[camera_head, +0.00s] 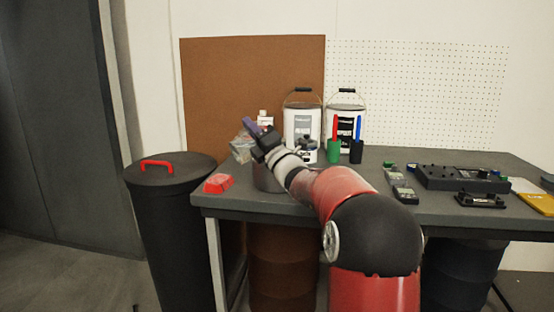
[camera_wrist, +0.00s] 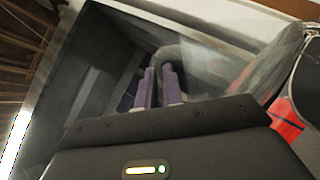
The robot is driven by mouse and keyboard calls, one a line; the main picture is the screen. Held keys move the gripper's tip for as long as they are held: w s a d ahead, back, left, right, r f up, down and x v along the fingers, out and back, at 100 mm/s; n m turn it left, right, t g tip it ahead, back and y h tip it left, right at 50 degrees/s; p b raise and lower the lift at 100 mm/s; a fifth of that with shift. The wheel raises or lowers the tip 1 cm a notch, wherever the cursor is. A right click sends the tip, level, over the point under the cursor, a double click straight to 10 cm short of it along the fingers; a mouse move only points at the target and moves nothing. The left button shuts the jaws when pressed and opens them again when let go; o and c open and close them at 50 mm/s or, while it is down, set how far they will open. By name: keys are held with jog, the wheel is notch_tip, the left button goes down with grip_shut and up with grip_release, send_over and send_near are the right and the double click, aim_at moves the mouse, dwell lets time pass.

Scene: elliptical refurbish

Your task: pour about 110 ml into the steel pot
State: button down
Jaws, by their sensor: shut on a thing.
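The steel pot (camera_head: 266,181) stands near the table's left front, partly hidden behind my arm. My gripper (camera_head: 257,130) is above the pot, with purple fingers pointing up and left. It is shut on a clear container (camera_head: 241,148), which hangs beside the fingers and looks tilted over the pot's left side. In the wrist view the purple fingers (camera_wrist: 158,87) are close together, and the clear container (camera_wrist: 215,68) spreads to their right. A dark curved rim at the right edge may be the pot. I cannot make out the liquid level or any stream.
A red block (camera_head: 218,183) lies left of the pot on the grey table (camera_head: 390,213). Two white buckets (camera_head: 303,122) and green and black holders with a red and a blue tool stand behind. Meters and a black device (camera_head: 462,178) fill the right. A lidded bin (camera_head: 170,170) stands left.

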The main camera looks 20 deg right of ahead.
jog(key=shift+d+m+h, duration=0.25)
jog(key=shift+m+h, duration=0.15)
jog(key=shift+m, duration=0.2)
jog(key=shift+w+d+r+t, duration=0.1)
jog(key=shift+d+r+t, duration=0.05)
jog(key=shift+d+t, duration=0.15)
jog(key=shift+d+r+m+h+p, duration=0.2)
jog(key=shift+d+m+h+p, duration=0.35)
jog(key=shift+m+p, duration=0.3)
jog(key=shift+d+r+m+h, duration=0.15)
jog(key=shift+d+m+h, duration=0.05)
jog(key=shift+m+h, duration=0.2)
